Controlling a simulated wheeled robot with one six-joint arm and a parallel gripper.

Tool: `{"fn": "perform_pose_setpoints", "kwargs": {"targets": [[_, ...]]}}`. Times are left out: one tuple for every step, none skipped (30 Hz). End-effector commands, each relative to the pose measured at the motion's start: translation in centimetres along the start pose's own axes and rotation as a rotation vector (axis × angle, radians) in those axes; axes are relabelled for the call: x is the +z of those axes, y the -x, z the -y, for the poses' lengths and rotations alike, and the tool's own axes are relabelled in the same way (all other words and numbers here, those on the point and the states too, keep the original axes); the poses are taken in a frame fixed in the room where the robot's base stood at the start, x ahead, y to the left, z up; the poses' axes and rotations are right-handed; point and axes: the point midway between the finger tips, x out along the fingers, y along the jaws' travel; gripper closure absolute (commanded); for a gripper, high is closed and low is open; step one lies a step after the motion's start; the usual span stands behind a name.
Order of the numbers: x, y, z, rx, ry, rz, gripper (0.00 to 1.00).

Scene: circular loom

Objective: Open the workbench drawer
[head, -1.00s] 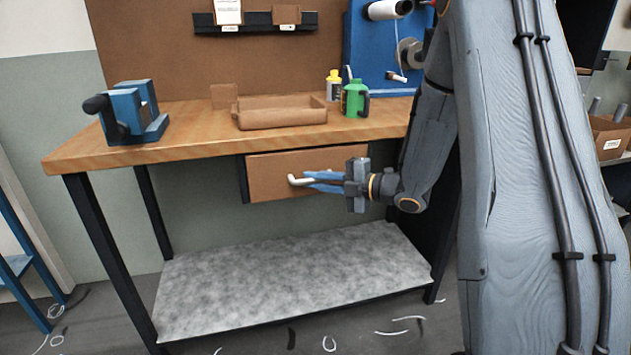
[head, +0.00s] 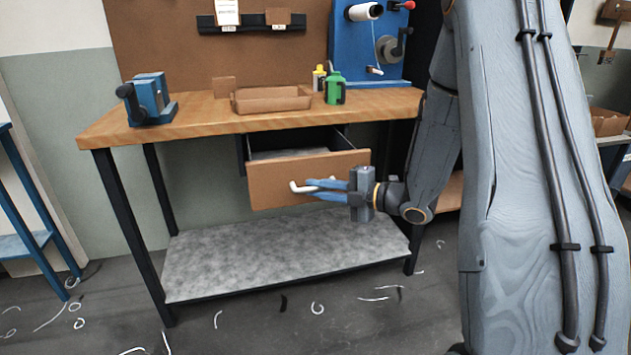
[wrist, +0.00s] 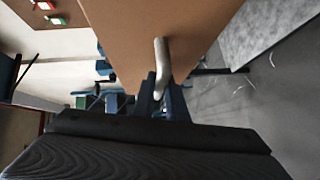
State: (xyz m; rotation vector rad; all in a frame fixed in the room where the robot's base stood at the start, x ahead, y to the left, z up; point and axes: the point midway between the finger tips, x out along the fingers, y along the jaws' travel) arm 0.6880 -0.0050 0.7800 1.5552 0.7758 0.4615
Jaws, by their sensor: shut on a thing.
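The workbench drawer (head: 268,194) under the tabletop has a brown front and a pale bar handle (head: 296,187). The drawer stands out from the bench, and part of its inside shows behind the front. My gripper (head: 322,188) is shut on the handle from the right, with its blue fingers at the bar. In the wrist view the handle (wrist: 161,55) stands out from the brown drawer front (wrist: 130,30) and runs between the fingers (wrist: 162,95). The fingers hide part of the handle.
The workbench top (head: 205,118) carries a blue vise (head: 150,98), a brown tray (head: 270,101) and a green bottle (head: 334,90). A grey lower shelf (head: 280,255) lies below the drawer. Curled scraps lie on the floor in front, otherwise open.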

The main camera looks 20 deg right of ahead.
Motion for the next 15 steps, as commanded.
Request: {"fn": "perform_pose_setpoints", "kwargs": {"targets": [[-0.4, 0.6, 0.1, -0.001, -0.003, 0.005, 1.0], [-0.6, 0.8, 0.1, -0.001, -0.003, 0.005, 1.0], [-1.0, 1.1, 0.2, -0.001, -0.002, 0.005, 1.0], [-1.2, 1.3, 0.3, -0.001, -0.002, 0.004, 1.0], [-1.4, 1.5, 0.4, -0.001, -0.002, 0.004, 1.0], [-1.6, 1.7, 0.4, -0.001, -0.002, 0.004, 1.0], [-1.8, 1.9, 0.5, -0.001, -0.001, 0.004, 1.0], [-1.9, 2.0, 0.5, -0.001, -0.001, 0.004, 1.0], [-2.0, 2.2, 0.6, 0.0, 0.0, 0.004, 1.0], [-2.2, 2.2, 0.6, 0.0, 0.0, 0.003, 1.0], [-2.2, 2.2, 0.7, 0.0, 0.0, 0.003, 1.0], [-2.3, 2.3, 0.7, 0.0, 0.0, 0.003, 1.0], [-2.4, 2.3, 0.7, 0.0, 0.0, 0.003, 1.0], [-2.4, 2.3, 0.7, 0.0, 0.0, 0.003, 1.0], [-2.4, 2.3, 0.7, 0.0, 0.0, 0.003, 1.0]]}}
